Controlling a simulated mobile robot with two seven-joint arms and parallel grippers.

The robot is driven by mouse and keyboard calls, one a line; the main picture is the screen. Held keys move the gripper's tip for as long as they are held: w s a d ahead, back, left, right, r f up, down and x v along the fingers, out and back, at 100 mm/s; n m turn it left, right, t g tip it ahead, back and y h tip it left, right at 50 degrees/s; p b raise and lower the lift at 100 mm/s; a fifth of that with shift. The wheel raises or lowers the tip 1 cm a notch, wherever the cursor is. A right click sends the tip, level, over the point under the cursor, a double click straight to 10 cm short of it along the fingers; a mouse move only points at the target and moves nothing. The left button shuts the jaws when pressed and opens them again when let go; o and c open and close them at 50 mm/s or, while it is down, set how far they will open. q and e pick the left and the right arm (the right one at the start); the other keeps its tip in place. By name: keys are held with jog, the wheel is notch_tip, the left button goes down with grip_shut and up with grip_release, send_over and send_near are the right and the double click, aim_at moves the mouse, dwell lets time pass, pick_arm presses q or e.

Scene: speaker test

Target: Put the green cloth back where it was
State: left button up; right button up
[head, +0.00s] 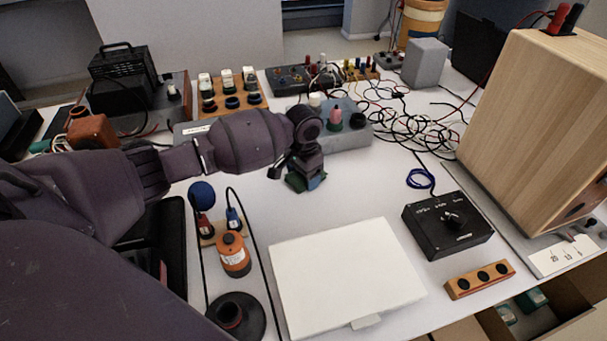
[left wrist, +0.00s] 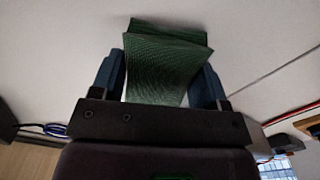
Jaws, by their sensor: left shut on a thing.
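The green cloth (left wrist: 165,65) is held between the two blue fingers of my left gripper (left wrist: 158,82) in the left wrist view. It looks folded, with its upper edge standing out past the fingertips. In the head view my left gripper (head: 307,178) points down at the table behind the white box, and a bit of the green cloth (head: 318,183) shows at its fingertips. I cannot tell whether the cloth touches the table. My right gripper is not in view.
A closed white box (head: 345,275) lies in front of the gripper. A black control box (head: 447,224) and a large wooden speaker cabinet (head: 545,125) stand at right. An orange weight (head: 233,257) stands at left. Tangled cables (head: 405,110) lie behind. The table (head: 370,190) is bare right of the gripper.

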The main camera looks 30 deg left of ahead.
pick_arm(q)
jog(key=shift+f, duration=0.15)
jog(key=o, duration=0.8)
jog(key=shift+o, duration=0.2)
notch_tip(320, 180, up, 12)
jog(key=p, duration=0.3)
jog(key=shift+r, duration=0.2)
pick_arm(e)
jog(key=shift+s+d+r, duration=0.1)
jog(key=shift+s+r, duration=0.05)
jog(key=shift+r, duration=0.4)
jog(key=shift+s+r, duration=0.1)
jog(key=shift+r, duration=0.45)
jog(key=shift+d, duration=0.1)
